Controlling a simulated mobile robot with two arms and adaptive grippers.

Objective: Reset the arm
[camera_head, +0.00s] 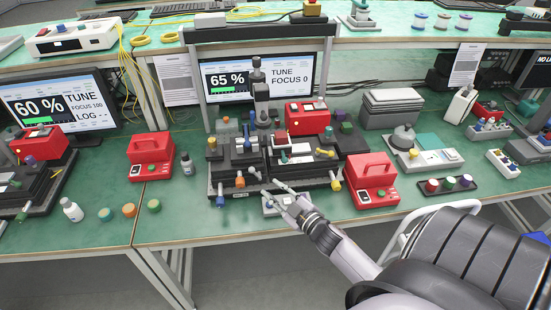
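My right gripper (271,189) reaches in from the lower right, at the front edge of the green bench. Its fingers look parted, with nothing seen between them. It is just in front of the optical stage (238,187), which carries black mounts and coloured knobs. A small pale device (270,208) lies under the fingers, partly hidden by them. I cannot tell whether the gripper touches it or the stage. The collimator itself is too small to pick out among the mounts. My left gripper is not in view.
Red boxes (151,157) and (371,181) flank the stage. A monitor (243,82) behind it reads 65 % TUNE FOCUS 0. The left monitor (57,105) reads 60 %. A scale-like instrument (428,159) stands to the right. Bare bench (190,220) lies front left of the stage.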

